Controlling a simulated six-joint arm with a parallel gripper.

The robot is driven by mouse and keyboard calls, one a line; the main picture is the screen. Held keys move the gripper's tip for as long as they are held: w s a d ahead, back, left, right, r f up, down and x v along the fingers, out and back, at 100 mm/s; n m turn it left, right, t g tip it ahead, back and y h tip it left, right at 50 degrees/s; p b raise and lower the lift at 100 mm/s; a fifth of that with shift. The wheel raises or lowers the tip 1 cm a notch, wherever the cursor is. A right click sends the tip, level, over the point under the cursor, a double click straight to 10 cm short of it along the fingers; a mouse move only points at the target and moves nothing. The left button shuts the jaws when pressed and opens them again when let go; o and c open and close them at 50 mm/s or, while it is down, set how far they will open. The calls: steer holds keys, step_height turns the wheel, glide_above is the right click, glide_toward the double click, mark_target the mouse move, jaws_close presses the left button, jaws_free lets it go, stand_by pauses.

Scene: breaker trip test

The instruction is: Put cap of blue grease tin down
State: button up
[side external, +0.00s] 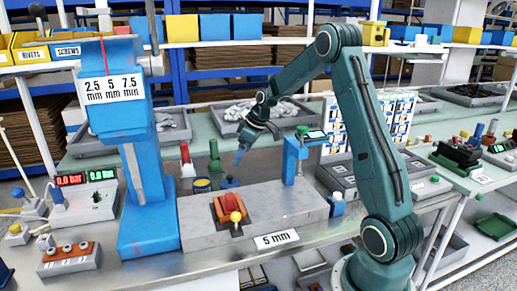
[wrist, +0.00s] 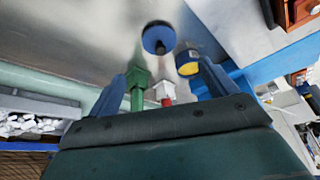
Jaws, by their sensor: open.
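The blue cap (side external: 230,182), a round disc with a dark knob, appears to rest on the metal bench top; it also shows in the wrist view (wrist: 156,40), beyond my fingertips. The blue grease tin (side external: 202,185) stands uncapped just left of the cap, with yellow showing at its top; it also shows in the wrist view (wrist: 187,64). The cap is beside the tin, apart from it. My gripper (side external: 239,159) is above the cap, pointing down. In the wrist view its two fingers (wrist: 163,72) are spread, with nothing held between them.
A green bottle (side external: 214,156) and a white bottle with a red top (side external: 186,160) stand behind the tin. A blue press (side external: 140,170) stands left, a blue post (side external: 291,160) right.

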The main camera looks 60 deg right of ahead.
steer(key=s+a+r, duration=0.5)
steer(key=a+r, duration=0.2)
steer(key=a, duration=0.2)
steer(key=s+a+r, duration=0.5)
steer(key=a+r, duration=0.1)
steer(key=a, duration=0.2)
steer(key=s+a+m, duration=0.1)
steer(key=s+a, duration=0.3)
steer(key=s, duration=0.4)
steer(key=s+a+t, duration=0.1)
steer(key=s+a, duration=0.4)
steer(key=s, duration=0.4)
steer(key=shift+s+r+m+h, duration=0.25)
steer(key=shift+m+h, duration=0.05)
steer(key=shift+m, duration=0.1)
